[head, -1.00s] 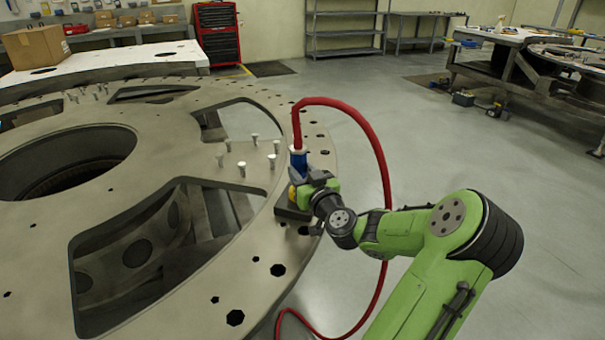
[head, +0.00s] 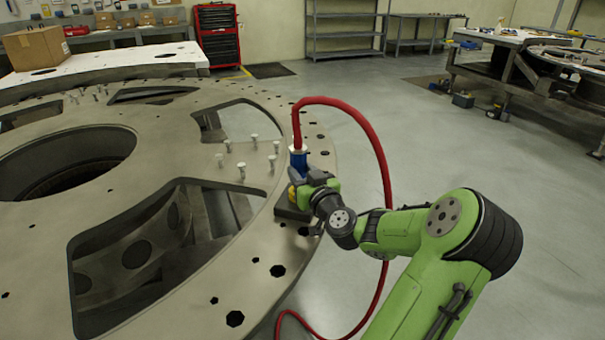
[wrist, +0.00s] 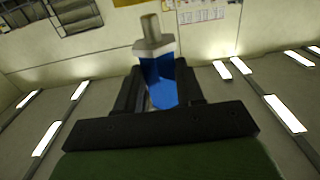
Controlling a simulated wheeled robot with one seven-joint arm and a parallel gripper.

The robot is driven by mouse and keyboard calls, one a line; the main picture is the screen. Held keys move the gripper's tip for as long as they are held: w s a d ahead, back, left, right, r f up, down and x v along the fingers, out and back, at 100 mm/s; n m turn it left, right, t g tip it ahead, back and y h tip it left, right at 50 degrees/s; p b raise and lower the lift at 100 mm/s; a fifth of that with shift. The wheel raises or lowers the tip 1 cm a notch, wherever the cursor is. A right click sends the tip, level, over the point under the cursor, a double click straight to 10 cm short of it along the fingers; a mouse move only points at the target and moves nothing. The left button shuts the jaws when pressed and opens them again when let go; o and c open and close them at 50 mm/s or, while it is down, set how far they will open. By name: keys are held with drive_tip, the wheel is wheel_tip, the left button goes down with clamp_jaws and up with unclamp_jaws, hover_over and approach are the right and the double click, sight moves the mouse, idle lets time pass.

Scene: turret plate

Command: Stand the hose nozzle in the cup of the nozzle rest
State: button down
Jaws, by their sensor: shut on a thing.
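The hose nozzle (head: 298,160) has a blue body with a pale collar, and a red hose (head: 372,135) arches up from its top. My gripper (head: 303,182) is shut on the nozzle at the right rim of the large turret plate. In the wrist view the blue nozzle (wrist: 160,82) sits between the two dark fingers (wrist: 157,95). The nozzle looks roughly upright. The nozzle rest (head: 291,212) is a dark block on the plate's rim directly below, with a yellow part (head: 292,193) just above it. My gripper partly hides the nozzle's lower end, so I cannot tell whether it is in the cup.
The turret plate (head: 150,165) has large openings and several bolts (head: 241,170) standing left of the nozzle. The red hose loops down past the plate's right edge towards the floor. The floor (head: 470,190) to the right is open. A cardboard box (head: 36,48) sits at the back left.

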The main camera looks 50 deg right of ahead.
sight(302, 158)
drive_tip(key=shift+f+b, duration=1)
idle(0.8)
drive_tip(key=shift+r+p, duration=2.05)
drive_tip(key=shift+r, duration=1)
drive_tip(key=shift+f, duration=0.1)
